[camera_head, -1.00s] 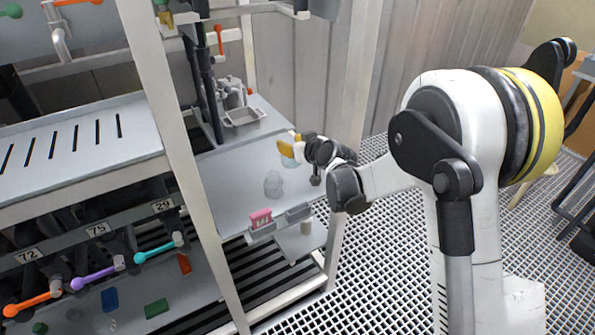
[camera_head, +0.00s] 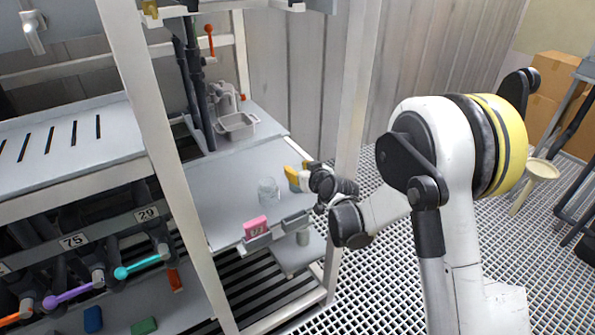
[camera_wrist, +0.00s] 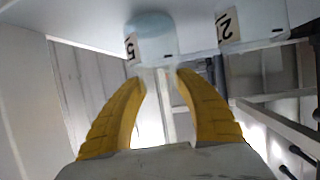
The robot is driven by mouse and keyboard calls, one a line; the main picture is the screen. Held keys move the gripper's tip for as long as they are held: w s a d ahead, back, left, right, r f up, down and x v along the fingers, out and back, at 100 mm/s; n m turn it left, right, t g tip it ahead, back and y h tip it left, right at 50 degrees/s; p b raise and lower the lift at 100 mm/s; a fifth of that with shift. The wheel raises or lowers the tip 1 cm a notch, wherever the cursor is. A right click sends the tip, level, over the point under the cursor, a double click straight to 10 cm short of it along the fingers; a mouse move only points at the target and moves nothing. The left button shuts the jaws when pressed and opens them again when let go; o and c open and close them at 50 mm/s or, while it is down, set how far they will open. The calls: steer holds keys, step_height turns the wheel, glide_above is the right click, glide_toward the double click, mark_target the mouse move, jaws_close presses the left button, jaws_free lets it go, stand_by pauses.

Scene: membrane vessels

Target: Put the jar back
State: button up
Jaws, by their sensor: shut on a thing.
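My gripper (camera_head: 288,178), with yellow fingers, is low over the grey shelf, at its right side. In the wrist view my gripper (camera_wrist: 162,76) has its fingertips a little apart, closed on a pale, bluish, see-through jar (camera_wrist: 152,28) with a rounded outline.
A pink block (camera_head: 256,226) sits in a small grey holder at the shelf's front edge, beside another holder (camera_head: 294,222). A grey bin (camera_head: 237,125) stands at the back. A white post (camera_head: 355,90) rises behind my gripper. Number labels (camera_wrist: 227,24) show in the wrist view.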

steer(key=shift+f, duration=0.1)
steer(key=o, duration=1.3)
